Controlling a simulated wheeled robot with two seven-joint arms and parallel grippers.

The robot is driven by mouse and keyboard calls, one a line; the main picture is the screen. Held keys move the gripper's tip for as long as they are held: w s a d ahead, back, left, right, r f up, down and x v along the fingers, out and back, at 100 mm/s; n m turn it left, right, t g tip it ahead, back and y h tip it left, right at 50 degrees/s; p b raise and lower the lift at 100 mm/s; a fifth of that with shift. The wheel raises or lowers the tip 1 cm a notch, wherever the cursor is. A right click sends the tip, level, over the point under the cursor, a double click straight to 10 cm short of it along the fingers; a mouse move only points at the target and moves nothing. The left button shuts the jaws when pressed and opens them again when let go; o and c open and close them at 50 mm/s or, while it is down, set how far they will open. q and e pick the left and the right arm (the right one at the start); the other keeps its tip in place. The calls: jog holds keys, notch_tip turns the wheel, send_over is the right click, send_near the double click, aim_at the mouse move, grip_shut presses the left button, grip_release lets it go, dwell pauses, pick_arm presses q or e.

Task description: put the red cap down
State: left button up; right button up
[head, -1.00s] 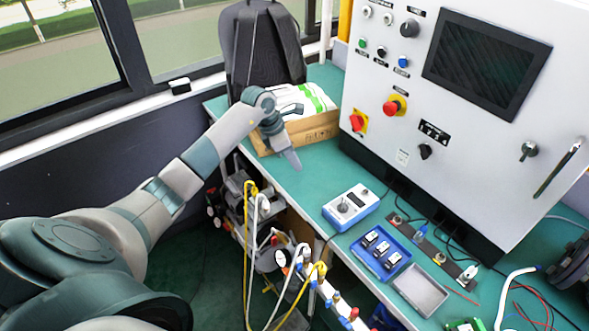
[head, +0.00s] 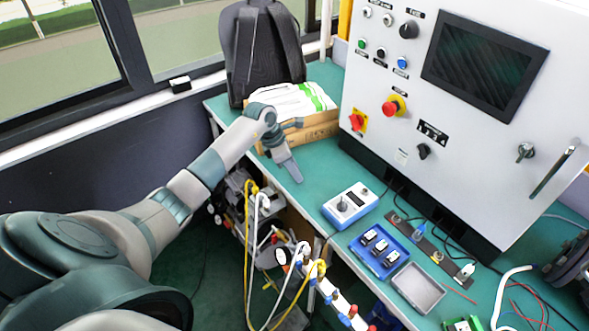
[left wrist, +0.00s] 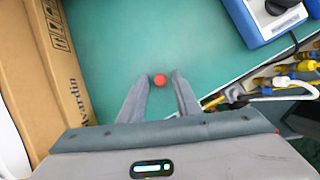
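The red cap (left wrist: 160,79) shows in the left wrist view as a small round spot on the green tabletop (left wrist: 190,35). It lies between the tips of my left gripper (left wrist: 161,78), with a narrow gap to each finger. The two fingers are apart, and nothing is clamped between them. In the head view my left gripper (head: 295,176) points down at the table's left edge, and the cap cannot be made out there. My right gripper is in neither view.
A cardboard box (head: 318,130) stands close behind the gripper, with a black backpack (head: 262,50) beyond. A blue-and-white control box (head: 350,205) is to the right. Yellow and white hoses (head: 262,225) hang by the table's front edge. Table between gripper and control box is clear.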

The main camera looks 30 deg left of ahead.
pick_arm(q)
jog(key=shift+r, duration=0.1)
